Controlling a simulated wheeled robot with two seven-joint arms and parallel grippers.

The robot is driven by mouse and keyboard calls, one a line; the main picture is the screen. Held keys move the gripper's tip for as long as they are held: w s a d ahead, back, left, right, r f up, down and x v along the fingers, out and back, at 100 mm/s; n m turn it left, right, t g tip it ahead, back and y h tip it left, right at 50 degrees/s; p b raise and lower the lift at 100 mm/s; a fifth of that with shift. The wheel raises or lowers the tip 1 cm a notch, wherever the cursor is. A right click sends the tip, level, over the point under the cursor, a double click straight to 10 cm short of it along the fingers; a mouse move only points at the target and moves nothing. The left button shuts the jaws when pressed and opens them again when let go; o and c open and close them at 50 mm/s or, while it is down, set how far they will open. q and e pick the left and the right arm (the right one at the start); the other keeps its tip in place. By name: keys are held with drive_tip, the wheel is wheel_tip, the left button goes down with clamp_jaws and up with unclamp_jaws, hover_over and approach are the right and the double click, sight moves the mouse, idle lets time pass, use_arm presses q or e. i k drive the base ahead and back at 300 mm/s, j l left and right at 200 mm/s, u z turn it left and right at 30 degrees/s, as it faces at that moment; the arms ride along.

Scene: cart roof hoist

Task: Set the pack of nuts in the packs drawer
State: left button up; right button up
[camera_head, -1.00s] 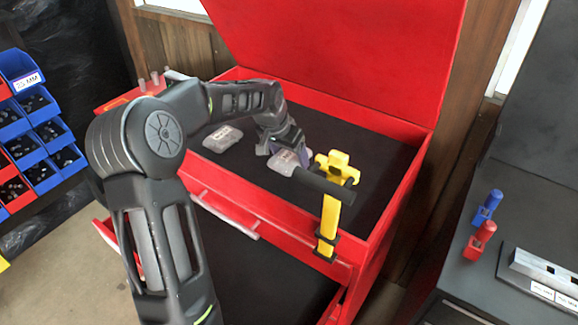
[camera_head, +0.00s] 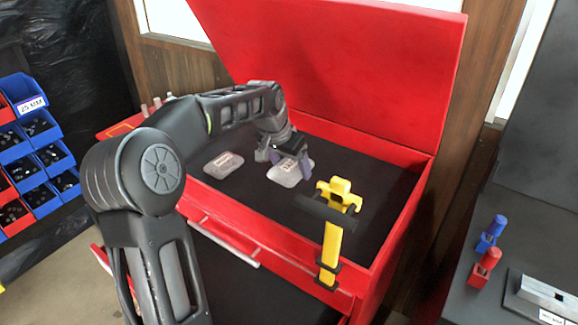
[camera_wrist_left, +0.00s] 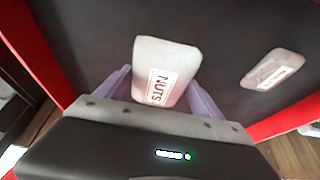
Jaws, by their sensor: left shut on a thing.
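The pack of nuts (camera_head: 286,174) is a pale, clear pack with a white label. The label reads NUTS in the left wrist view (camera_wrist_left: 166,75). My left gripper (camera_head: 288,155) is shut on it, with a purple finger on each side. The pack is over the black floor of the red cart's top compartment; I cannot tell how far above it. An open drawer (camera_head: 240,285) with a dark floor juts from the cart front below; its label is not in view. My right gripper is not in view.
A second pale pack (camera_head: 223,165) lies to the left in the top compartment (camera_head: 390,185). A yellow fixture (camera_head: 333,240) with black parts stands at the front rim. The raised red lid (camera_head: 350,70) is behind. Blue and red bins (camera_head: 30,150) stand at left, a dark bench at right.

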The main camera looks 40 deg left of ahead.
sight(207, 297)
drive_tip(key=k, duration=1)
drive_tip(key=j, duration=0.5)
drive_tip(key=i, duration=0.05)
